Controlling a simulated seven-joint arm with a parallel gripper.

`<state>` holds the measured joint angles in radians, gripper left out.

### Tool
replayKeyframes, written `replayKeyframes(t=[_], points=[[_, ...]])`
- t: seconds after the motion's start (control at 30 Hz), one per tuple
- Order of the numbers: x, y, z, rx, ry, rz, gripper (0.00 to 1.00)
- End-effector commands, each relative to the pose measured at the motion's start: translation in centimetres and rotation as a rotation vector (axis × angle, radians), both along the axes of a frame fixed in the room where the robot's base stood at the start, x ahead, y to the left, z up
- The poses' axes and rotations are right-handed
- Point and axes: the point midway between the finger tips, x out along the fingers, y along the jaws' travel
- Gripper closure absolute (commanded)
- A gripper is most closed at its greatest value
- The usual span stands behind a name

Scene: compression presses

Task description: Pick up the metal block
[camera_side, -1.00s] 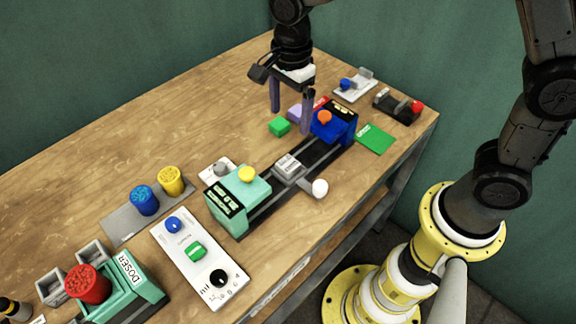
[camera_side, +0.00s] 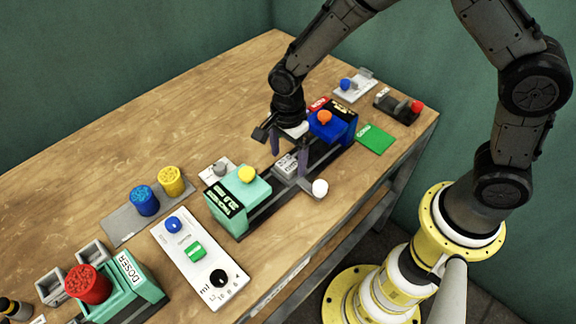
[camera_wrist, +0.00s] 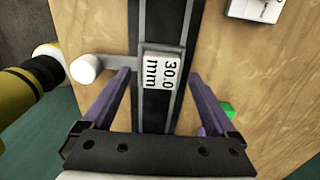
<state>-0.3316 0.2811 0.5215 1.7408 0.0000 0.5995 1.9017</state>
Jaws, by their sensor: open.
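A grey metal block (camera_side: 286,166) sits on the dark rail of the press in the side view. In the wrist view the block (camera_wrist: 163,70) shows a pale top labelled "30.0 mm". My gripper (camera_side: 289,157) is open over the rail, one purple finger on each side of the block. In the wrist view the open fingers (camera_wrist: 158,76) flank the block, with space on both sides. I cannot tell how far the fingertips are above the rail. Nothing is held.
A teal press end (camera_side: 238,200) and a blue press end (camera_side: 334,124) stand at the rail's two ends. A white control panel (camera_side: 199,258) lies in front. The back left of the table is clear.

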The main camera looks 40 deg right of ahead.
Motion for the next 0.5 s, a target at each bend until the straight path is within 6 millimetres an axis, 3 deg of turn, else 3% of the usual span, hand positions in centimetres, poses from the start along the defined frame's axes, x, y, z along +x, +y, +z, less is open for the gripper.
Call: replayKeyframes(t=[0.13,0.4,0.5], points=[[0.0,0.0,-1.6,0.000,0.000,0.000,0.07],[0.1,0.0,-1.8,0.001,-0.001,-0.001,0.07],[0.1,0.0,-1.8,0.001,-0.001,-0.001,0.24]])
